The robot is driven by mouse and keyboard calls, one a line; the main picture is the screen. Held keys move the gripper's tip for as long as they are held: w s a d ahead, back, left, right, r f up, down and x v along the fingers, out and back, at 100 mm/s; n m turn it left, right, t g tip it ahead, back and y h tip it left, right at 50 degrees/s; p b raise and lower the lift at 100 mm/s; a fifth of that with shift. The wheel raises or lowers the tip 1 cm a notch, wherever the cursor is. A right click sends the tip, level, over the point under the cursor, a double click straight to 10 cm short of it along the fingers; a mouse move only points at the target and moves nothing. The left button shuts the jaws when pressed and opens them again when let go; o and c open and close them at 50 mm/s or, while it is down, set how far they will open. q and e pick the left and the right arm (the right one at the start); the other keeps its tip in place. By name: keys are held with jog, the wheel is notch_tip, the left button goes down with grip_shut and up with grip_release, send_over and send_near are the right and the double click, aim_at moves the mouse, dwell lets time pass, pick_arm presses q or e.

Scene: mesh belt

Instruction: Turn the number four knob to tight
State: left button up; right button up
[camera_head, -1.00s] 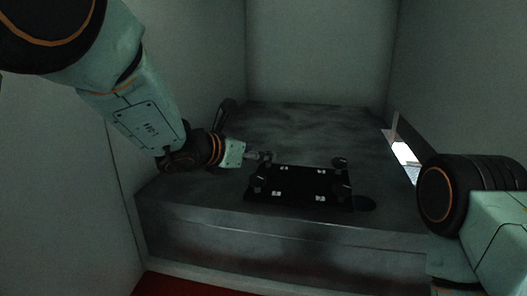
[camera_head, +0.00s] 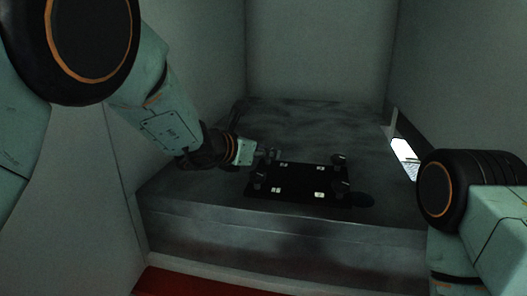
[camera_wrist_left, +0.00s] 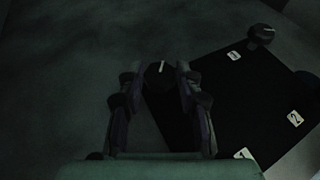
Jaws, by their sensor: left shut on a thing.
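A black plate (camera_head: 299,181) with a dark knob at each corner and small white number labels lies on the grey block. My left gripper (camera_head: 268,156) is at its back-left corner. In the left wrist view my left gripper (camera_wrist_left: 160,88) is shut on a dark round knob (camera_wrist_left: 160,74) with a white line on top. That knob's number cannot be made out, and its label is hidden. Another knob (camera_wrist_left: 262,34) shows at upper right, near one label. A label reading 2 (camera_wrist_left: 295,118) is at right. My right arm shows at right, its gripper outside the picture.
The wide grey block (camera_head: 200,200) has free room behind the plate. Walls close in at left, back and right. A bright opening (camera_head: 404,155) is in the right wall.

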pick_arm(q)
jog(key=shift+r, duration=0.1)
jog(key=c, duration=0.5)
jog(key=shift+o, duration=0.2)
jog(key=m+g+h+p, duration=0.1)
jog(key=m+h+p, duration=0.1)
jog(key=p, duration=0.1)
jog(key=shift+w+a+r+g, duration=0.2)
jog(key=shift+g, duration=0.2)
jog(key=shift+w+m+g+h+p, duration=0.1)
jog(key=shift+m+g+h+p, duration=0.55)
jog(key=shift+m, duration=0.25)
jog(key=shift+w+a+f+m+g+h+p, duration=0.1)
jog(key=shift+m+g+h+p, duration=0.35)
jog(key=shift+m+g, duration=0.5)
jog(key=shift+f+m+g+h, duration=0.1)
jog(key=shift+m+g+h, duration=0.2)
jog(key=shift+m+g, duration=0.35)
jog(key=shift+w+g, duration=0.1)
jog(key=shift+g, duration=0.15)
jog(key=shift+w+m+g+b, duration=0.1)
jog(key=shift+m+g+b, duration=0.7)
jog(key=shift+m+g, duration=0.15)
